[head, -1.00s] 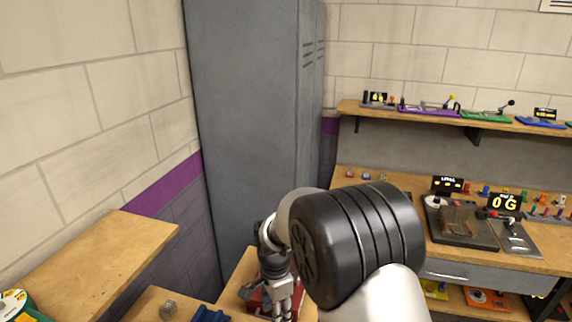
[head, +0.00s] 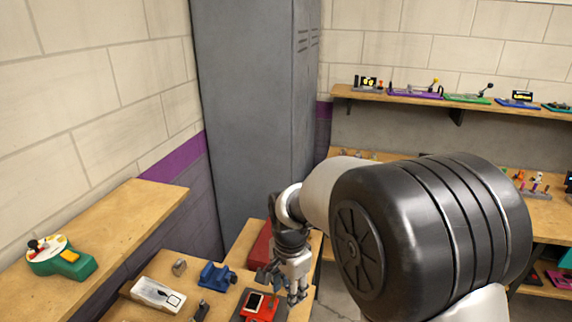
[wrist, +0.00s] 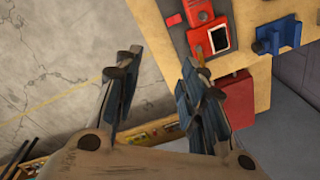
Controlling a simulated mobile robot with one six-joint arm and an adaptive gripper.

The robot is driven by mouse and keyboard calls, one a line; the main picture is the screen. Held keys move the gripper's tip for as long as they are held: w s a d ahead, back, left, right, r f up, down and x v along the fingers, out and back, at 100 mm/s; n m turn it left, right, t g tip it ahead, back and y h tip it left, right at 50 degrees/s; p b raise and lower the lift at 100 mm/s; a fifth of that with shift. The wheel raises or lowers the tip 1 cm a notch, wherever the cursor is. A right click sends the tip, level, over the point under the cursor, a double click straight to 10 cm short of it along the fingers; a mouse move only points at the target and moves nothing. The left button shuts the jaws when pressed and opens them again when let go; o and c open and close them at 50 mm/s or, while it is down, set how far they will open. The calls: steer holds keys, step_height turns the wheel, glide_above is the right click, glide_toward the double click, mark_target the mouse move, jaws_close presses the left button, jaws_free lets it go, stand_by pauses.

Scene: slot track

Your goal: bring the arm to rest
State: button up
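My gripper (head: 291,283) hangs low at the front edge of the wooden bench, just right of a red device with a white-framed dark screen (head: 254,303). In the wrist view my gripper (wrist: 155,75) has its two fingers spread apart with nothing between them. Bare concrete floor and the bench edge show past the fingers. The red device (wrist: 218,38) is on the bench beyond the right finger, apart from it. My arm bends down to the gripper and hides part of the right side in the head view.
A blue vise-like block (head: 217,276) and a white box (head: 158,294) stand on the bench. A red box (head: 262,245) lies behind the gripper. A grey locker (head: 250,110) stands behind. A green device (head: 60,258) sits on the left shelf. Floor is open right of the bench.

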steer(key=s+d+r+n+t+b, duration=0.1)
steer(key=s+d+r+n, duration=0.2)
steer(key=s+d+r, duration=0.35)
steer(key=s+d+r+n+t+b, duration=0.15)
steer(key=s+d+r+n, duration=0.25)
steer(key=s+r, duration=0.45)
steer(key=s+d+f+n+t, duration=0.1)
steer(key=s+d+f+n, duration=0.2)
steer(key=s, duration=0.6)
steer(key=shift+s, duration=0.4)
